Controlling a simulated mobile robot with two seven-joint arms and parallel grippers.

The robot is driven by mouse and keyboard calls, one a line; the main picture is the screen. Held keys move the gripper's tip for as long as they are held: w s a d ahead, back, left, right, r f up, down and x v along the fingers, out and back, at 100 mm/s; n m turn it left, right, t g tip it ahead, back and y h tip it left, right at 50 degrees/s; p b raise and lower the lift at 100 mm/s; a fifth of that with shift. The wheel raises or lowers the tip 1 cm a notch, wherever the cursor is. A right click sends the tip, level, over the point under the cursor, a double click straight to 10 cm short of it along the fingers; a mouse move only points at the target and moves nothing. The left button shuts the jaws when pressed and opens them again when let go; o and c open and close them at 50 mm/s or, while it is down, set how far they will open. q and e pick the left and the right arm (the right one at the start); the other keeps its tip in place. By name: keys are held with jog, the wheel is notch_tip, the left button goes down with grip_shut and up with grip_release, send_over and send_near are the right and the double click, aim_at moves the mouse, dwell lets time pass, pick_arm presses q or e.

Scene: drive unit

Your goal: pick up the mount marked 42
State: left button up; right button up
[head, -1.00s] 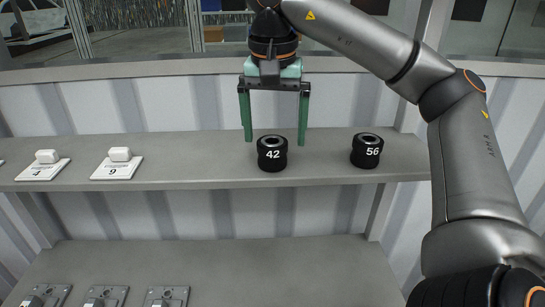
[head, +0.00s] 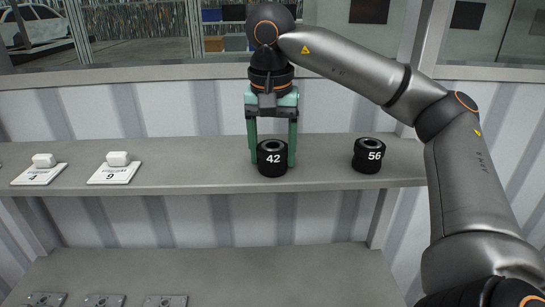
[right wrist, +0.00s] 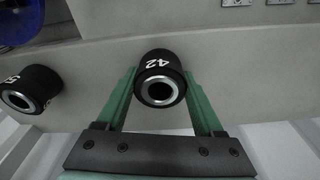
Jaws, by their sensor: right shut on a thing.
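The mount marked 42 (head: 272,160) is a short black cylinder with a hollow top and a white number, upright on the upper shelf (head: 215,177). My right gripper (head: 272,158) points down from above, with one green finger on each side of the mount, shut on it. The right wrist view also shows the mount (right wrist: 160,72) between the two green fingers (right wrist: 160,95). The mount appears to rest on the shelf still. My left gripper is in neither view.
A like black mount marked 56 (head: 368,157) stands to the right on the same shelf. White plates with white blocks (head: 117,168) lie to the left. Metal plates (head: 165,301) lie on the lower shelf. A ribbed wall (head: 180,108) stands close behind.

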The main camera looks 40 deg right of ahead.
grip_shut()
jog(key=shift+r, duration=0.1)
dwell(0.4)
